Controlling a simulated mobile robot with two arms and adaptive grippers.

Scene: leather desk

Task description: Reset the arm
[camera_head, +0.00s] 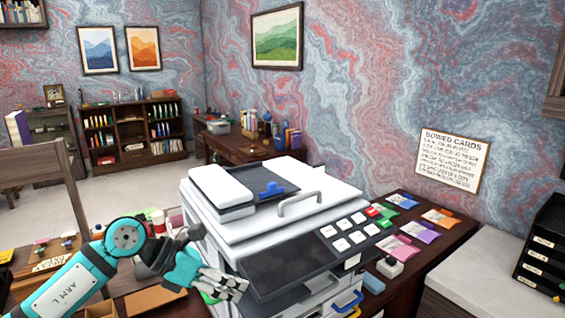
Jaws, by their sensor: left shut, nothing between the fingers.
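My left arm (75,285), teal and marked "ARM L", comes in from the lower left. My left gripper (232,284), with checkered fingers, is shut and empty. In the picture it lies in front of the left side of a large white copier (285,228); I cannot tell whether it touches it. The copier has a dark panel, several white buttons and a red and a green one. A blue piece (271,189) sits on its top tray. My right gripper is not in view.
Colored card packs (421,230) and a small white box with a button (389,267) lie on the dark desk right of the copier. A black tray rack (545,250) stands at the far right.

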